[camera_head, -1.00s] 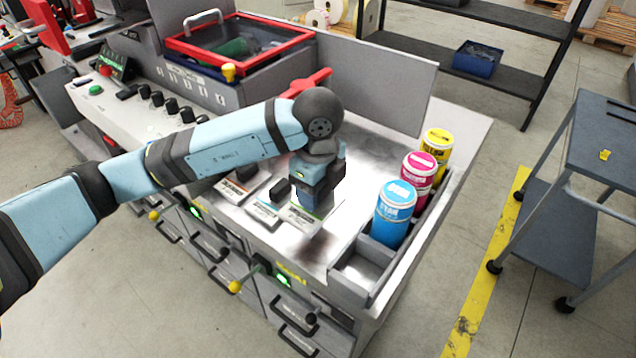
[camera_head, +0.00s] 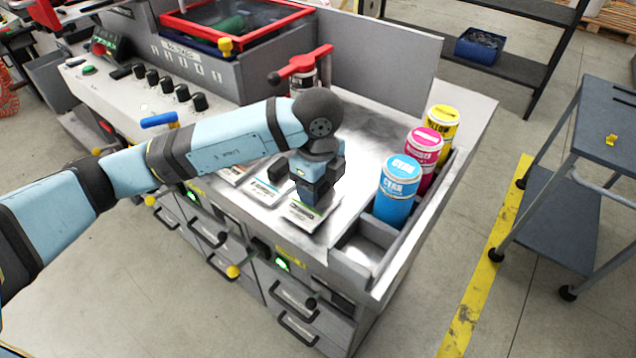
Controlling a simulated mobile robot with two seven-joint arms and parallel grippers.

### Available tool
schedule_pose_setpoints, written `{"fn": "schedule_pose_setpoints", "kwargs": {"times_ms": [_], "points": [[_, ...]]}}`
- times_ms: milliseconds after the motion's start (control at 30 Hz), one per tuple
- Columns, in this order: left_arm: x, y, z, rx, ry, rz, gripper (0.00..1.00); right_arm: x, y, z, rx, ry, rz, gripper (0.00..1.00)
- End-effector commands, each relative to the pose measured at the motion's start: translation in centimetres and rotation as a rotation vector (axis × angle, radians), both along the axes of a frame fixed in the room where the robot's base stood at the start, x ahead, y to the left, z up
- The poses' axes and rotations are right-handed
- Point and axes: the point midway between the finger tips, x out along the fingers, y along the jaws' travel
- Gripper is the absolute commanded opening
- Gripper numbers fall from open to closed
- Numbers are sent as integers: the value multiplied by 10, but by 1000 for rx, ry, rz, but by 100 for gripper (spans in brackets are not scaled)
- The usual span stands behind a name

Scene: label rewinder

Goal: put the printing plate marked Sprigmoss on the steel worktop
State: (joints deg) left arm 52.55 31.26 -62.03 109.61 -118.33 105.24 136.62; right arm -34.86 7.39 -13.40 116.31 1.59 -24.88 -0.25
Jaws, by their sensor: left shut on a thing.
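My left gripper (camera_head: 308,200) points down over the front part of the steel worktop (camera_head: 365,150). It is shut on a printing plate (camera_head: 306,216), a flat pale piece with a green edge strip and a dark handle mostly hidden by the jaws. I cannot tell whether this plate touches the worktop. Its label is too small to read, so I cannot tell if it says Sprigmoss. To its left lie a second plate (camera_head: 265,193) with a blue strip and a third plate (camera_head: 232,173), partly behind my arm. My right gripper is not in view.
Cyan (camera_head: 397,192), magenta (camera_head: 424,150) and yellow (camera_head: 443,128) ink cans stand in a rack along the worktop's right side. A red-handled clamp (camera_head: 303,66) stands behind. A grey trolley (camera_head: 600,125) is at right. The worktop behind the gripper looks clear.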

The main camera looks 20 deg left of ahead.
Motion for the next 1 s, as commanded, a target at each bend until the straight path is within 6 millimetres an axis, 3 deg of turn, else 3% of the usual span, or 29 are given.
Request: {"fn": "schedule_pose_setpoints", "kwargs": {"times_ms": [433, 467, 567, 867, 1000], "points": [[0, 0, -6, 0, 0, 0, 18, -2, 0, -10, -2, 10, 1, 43], [0, 0, -6, 0, -1, 0, 60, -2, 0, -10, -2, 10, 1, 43], [0, 0, -5, 0, -1, 0, 83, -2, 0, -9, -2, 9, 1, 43], [0, 0, -6, 0, 1, 0, 85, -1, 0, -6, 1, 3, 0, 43], [1, 0, 6, -2, -2, 1, 85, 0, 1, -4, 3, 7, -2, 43]]}}
